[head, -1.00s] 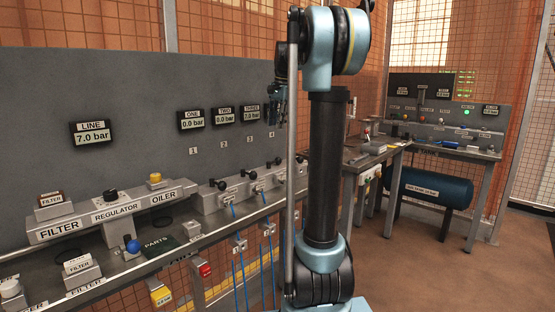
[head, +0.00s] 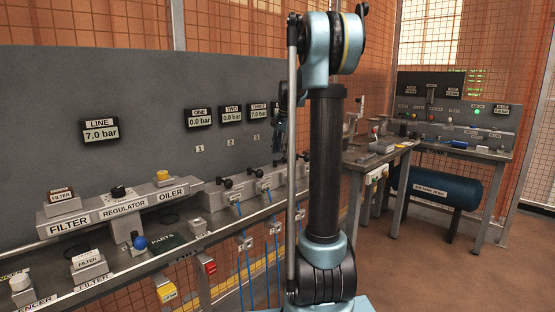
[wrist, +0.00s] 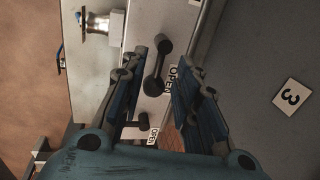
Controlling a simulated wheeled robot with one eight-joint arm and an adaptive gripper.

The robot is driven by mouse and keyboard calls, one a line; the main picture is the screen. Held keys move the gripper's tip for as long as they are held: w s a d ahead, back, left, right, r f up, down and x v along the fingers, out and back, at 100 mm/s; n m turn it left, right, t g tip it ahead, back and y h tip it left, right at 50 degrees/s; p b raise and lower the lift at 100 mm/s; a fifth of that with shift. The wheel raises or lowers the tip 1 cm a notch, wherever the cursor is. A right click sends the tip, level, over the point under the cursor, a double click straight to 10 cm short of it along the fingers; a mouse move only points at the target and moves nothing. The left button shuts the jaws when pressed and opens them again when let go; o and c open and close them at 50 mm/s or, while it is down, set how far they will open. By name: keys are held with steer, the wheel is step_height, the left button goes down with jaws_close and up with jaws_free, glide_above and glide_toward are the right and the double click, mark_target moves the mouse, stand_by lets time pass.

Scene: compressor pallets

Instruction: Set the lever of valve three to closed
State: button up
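Valve three's number plate (wrist: 291,97) shows on the grey panel at the right of the wrist view. A dark lever with a round knob (wrist: 162,43) stands between my fingertips, beside an OPEN label (wrist: 173,80); it appears to be valve three's. My gripper (wrist: 158,82) is open around it, with a gap on both sides and no clear contact. In the head view my gripper (head: 281,122) is partly hidden behind my arm, above the valve row. The valve three lever (head: 277,163) shows there below it. Gauge THREE (head: 259,111) reads 7.0 bar.
Another lever (wrist: 130,122) with an OPEN label is close to my left finger. Gauges ONE (head: 199,118) and TWO (head: 230,114) read 0.0 bar. Blue hoses hang below the valves. The regulator (head: 122,195) and a side bench (head: 375,155) flank the row.

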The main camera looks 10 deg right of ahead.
mark_target(280, 161)
steer(key=shift+w+a+f, duration=0.15)
steer(key=shift+f, duration=0.75)
steer(key=shift+w+a+f, duration=0.1)
steer(key=shift+f, duration=0.75)
steer(key=shift+c, duration=0.3)
